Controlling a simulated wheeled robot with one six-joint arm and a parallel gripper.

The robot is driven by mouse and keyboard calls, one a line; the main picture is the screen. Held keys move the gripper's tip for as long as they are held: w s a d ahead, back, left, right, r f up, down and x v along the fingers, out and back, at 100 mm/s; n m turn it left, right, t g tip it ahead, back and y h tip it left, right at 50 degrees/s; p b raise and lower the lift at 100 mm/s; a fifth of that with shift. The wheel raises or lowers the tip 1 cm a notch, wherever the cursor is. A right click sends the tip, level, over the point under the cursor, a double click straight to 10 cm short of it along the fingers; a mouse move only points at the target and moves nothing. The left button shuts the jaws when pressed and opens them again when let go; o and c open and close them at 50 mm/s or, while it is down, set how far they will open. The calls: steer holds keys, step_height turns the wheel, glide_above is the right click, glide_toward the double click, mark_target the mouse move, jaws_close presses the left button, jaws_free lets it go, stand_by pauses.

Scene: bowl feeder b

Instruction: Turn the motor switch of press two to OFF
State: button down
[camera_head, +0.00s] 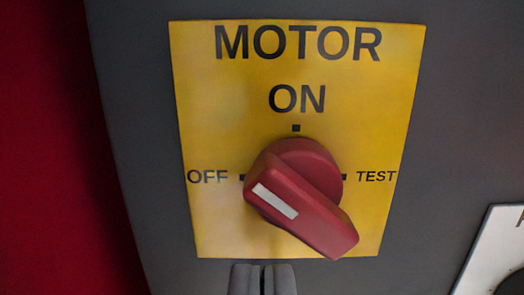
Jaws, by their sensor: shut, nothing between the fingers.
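The motor switch (308,210) is a red rotary knob on a yellow plate (210,225) marked MOTOR, with ON at the top, OFF at the left and TEST at the right. Its handle lies slanted, from upper left to lower right. The white mark (275,201) on its left end points left and somewhat up, between OFF and ON and nearer OFF. My gripper (262,268) shows at the bottom edge, just below the plate in the picture. Its two grey fingers are together and empty. I see no contact with the knob. No press number is visible.
The plate sits on a dark grey panel (140,130). A red surface (45,150) fills the left side. Part of a white label plate (490,250) with a dark round part shows at the lower right.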

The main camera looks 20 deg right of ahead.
steer(key=shift+s+d+r, duration=0.1)
steer(key=shift+d+r, duration=0.1)
steer(key=shift+r, duration=0.35)
stand_by(0.6)
steer(key=shift+s+d, duration=0.25)
steer(key=shift+d, duration=0.5)
stand_by(0.6)
steer(key=shift+f, duration=0.2)
steer(key=shift+f+v, duration=0.1)
steer(key=shift+v, duration=1.4)
steer(key=shift+f+v, duration=0.15)
steer(key=shift+v, duration=1.35)
steer(key=shift+d, duration=0.15)
steer(key=shift+s, duration=0.15)
